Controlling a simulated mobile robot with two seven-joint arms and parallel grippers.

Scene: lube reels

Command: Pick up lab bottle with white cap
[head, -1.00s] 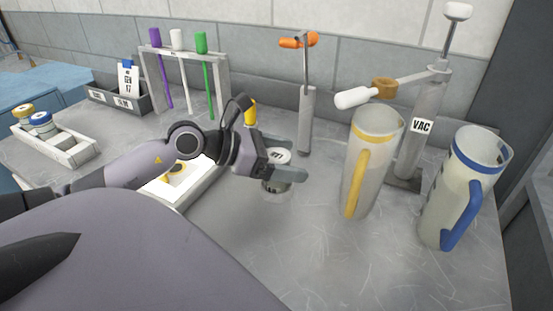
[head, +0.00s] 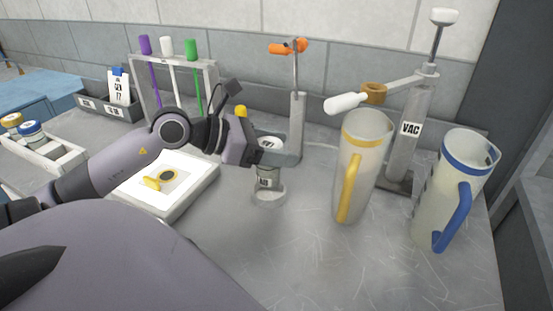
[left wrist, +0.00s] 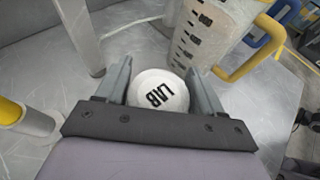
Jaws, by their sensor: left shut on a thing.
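The lab bottle (head: 267,179) is a clear bottle with a dark-marked label and a white cap. My left gripper (head: 272,153) is shut on the bottle, with one finger on each side of the cap. The bottle is upright, just above a pale round ring or base (head: 269,199) on the bench; I cannot tell whether they still touch. The fingers partly hide the upper bottle. My right gripper is not in view.
A yellow-banded jug (head: 371,150) and a blue-banded jug (head: 437,215) stand to the right. An orange-handled post (head: 297,120) and a VAC pump (head: 409,150) stand behind. A white pad (head: 180,200) lies left. The front bench is clear.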

